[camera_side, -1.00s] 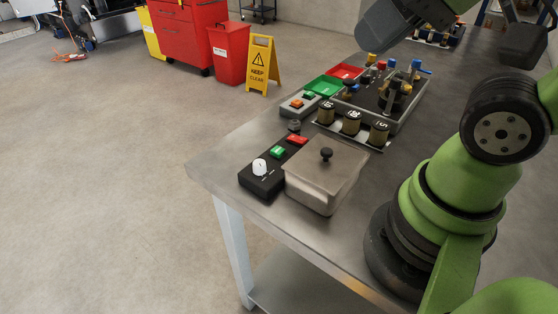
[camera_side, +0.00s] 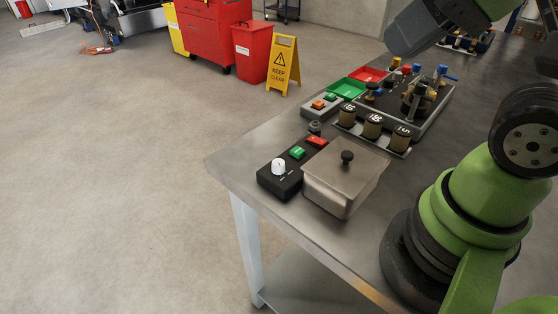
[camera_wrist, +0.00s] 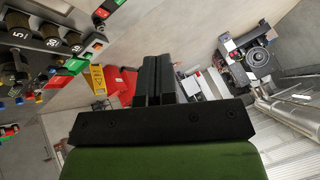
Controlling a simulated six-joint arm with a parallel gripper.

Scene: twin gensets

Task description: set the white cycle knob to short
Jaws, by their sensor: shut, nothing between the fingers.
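The white cycle knob (camera_side: 278,167) sits on a black control box (camera_side: 279,183) near the table's front left corner. A green button (camera_side: 297,152) and a red button (camera_side: 316,141) lie behind it on the same box. The knob's pointer and the printed labels are too small to read. My gripper (camera_wrist: 155,75) shows in the wrist view with its two black fingers together and nothing between them. It points out over the room, away from the knob. In the side view the fingertips are out of frame.
A lidded metal box (camera_side: 345,178) with a black knob stands right beside the control box. The table's front left corner (camera_side: 222,163) is bare.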

